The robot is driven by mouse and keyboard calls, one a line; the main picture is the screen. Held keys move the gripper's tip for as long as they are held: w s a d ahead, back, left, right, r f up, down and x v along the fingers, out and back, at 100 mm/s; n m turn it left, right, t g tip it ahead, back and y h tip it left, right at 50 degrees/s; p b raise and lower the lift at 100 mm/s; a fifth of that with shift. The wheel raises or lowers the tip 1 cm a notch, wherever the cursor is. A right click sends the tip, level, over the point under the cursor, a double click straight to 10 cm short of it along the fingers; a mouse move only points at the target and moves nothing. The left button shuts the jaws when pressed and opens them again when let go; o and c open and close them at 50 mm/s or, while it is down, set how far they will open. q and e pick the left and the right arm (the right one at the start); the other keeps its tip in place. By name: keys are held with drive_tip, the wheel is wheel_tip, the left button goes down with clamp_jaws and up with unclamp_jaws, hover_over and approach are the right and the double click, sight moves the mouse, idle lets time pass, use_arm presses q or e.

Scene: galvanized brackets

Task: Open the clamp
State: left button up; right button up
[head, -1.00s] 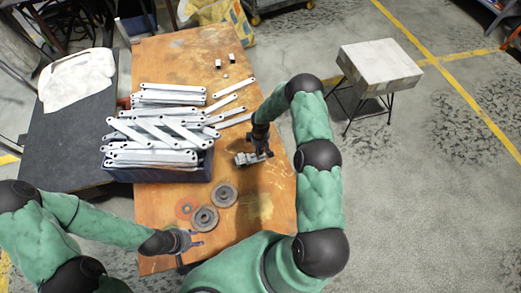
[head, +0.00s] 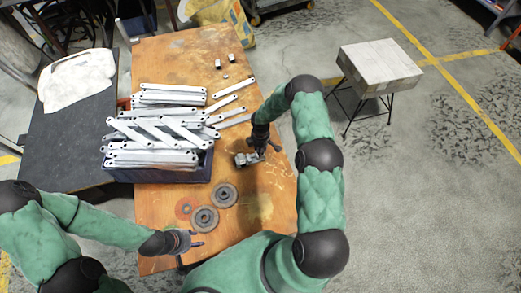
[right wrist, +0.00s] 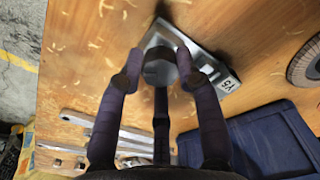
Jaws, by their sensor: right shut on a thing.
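The clamp (head: 245,159) is a small grey metal tool lying on the wooden table, right of the brackets. In the right wrist view its pale body (right wrist: 209,66) lies flat, with a printed label at one end. My right gripper (head: 264,150) is over the clamp's right end. In the right wrist view my right gripper (right wrist: 160,62) has its fingers closed around a dark round knob (right wrist: 159,67) on the clamp. The fingers hide part of the clamp.
A dark blue crate (head: 165,176) heaped with galvanized brackets (head: 160,140) stands left of the clamp. Two grey discs (head: 205,219) lie nearer the front. Small blocks (head: 232,57) lie at the back. Bare tabletop surrounds the clamp on its front side.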

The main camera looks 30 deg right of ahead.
drive_tip(key=n, duration=0.6)
drive_tip(key=shift+n, duration=0.4)
drive_tip(key=n, duration=0.6)
drive_tip(key=shift+f, duration=0.1)
drive_tip(key=o, duration=1.1)
